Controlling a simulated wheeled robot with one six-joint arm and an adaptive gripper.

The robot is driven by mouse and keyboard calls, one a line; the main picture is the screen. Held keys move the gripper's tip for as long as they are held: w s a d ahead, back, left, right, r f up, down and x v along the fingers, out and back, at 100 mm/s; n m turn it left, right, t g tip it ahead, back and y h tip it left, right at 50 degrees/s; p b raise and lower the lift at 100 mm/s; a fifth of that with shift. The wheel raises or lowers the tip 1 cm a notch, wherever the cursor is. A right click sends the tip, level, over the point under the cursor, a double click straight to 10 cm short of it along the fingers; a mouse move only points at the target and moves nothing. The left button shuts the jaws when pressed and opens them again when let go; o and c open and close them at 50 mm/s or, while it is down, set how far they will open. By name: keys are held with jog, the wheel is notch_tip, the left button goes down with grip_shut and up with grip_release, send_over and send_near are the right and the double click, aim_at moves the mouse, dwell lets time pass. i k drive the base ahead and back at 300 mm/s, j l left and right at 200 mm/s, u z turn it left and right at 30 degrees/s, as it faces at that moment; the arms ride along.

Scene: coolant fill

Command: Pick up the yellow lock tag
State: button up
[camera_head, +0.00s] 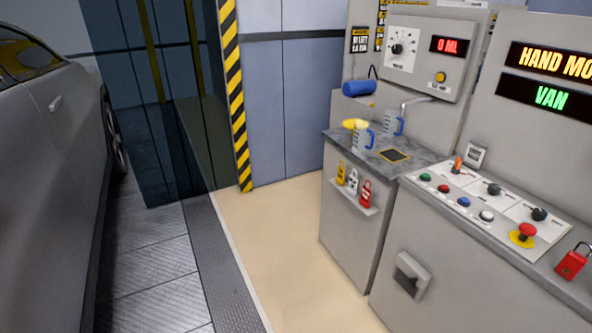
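The yellow lock tag (341,171) hangs upright at the left end of a small rack (346,201) on the front of the grey cabinet. A white tag (353,182) and a red tag (365,194) hang beside it to the right. The tags are small, and how they are held on the rack cannot be made out. My gripper is not in view.
A control desk (470,260) with buttons and a red padlock (572,262) stands right. A car (50,150) is left. Beige floor (275,235) before the cabinet is clear.

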aim_at(339, 180)
jog(key=i+j+u, duration=0.2)
jog(key=i+u, duration=0.15)
jog(key=i, duration=0.2)
jog(key=i+u, duration=0.35)
jog(key=i, duration=0.15)
jog(key=i+l+u, duration=0.1)
jog(key=i+u, duration=0.2)
jog(key=i, duration=0.25)
jog(key=i+z, duration=0.25)
jog(key=i, duration=0.25)
jog(key=i+j+z, duration=0.25)
jog(key=i, duration=0.25)
jog(key=i+j+z, duration=0.2)
jog(key=i, duration=0.3)
